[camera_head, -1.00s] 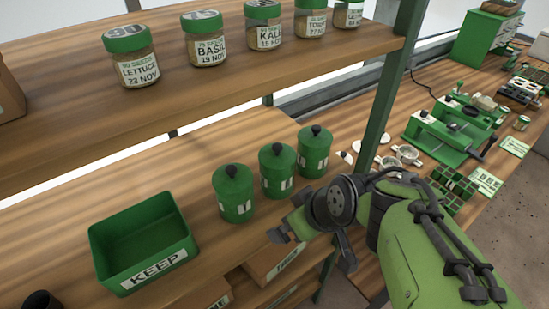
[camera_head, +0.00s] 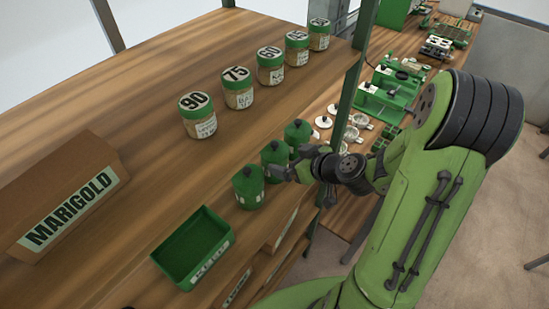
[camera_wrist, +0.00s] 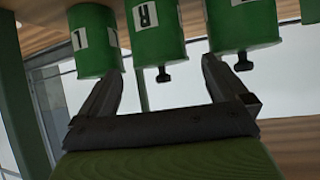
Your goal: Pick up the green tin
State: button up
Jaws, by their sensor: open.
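Three green lidded tins with black knobs stand in a row in the head view: the nearest (camera_head: 248,190), the middle one (camera_head: 273,157) and the farthest (camera_head: 298,132). My gripper (camera_head: 287,173) is at the front of the row, beside the near and middle tins. The wrist view looks upside down; there the jaws of my gripper (camera_wrist: 165,88) are spread and empty. Its fingers lie to either side of a tin (camera_wrist: 156,28) with a white label. Another tin (camera_wrist: 95,42) shows at left, partly behind a finger, and one (camera_wrist: 242,24) at right. Contact cannot be told.
An open green bin (camera_head: 165,256) stands left of the tins. A dark green shelf post (camera_head: 348,105) rises right of the tins. A workbench with green equipment (camera_head: 385,92) lies beyond.

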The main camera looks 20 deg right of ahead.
aim_at(279, 154)
jog(key=shift+w+a+r+p, duration=0.1)
jog(key=shift+a+p, duration=0.15)
jog(key=shift+p, duration=0.4)
jog(key=x, duration=0.3)
jog(key=p+x, duration=0.1)
jog(key=x, duration=0.1)
jog(key=p+x, duration=0.1)
jog(key=x, duration=0.2)
jog(key=shift+w+d+f, duration=0.15)
jog(key=shift+d+f, duration=0.1)
jog(key=shift+f, duration=0.3)
jog(key=shift+c, duration=0.8)
jog(key=c, duration=0.9)
jog(key=shift+r, duration=0.55)
notch_tip(279, 154, up, 9)
jog(key=shift+f, duration=0.1)
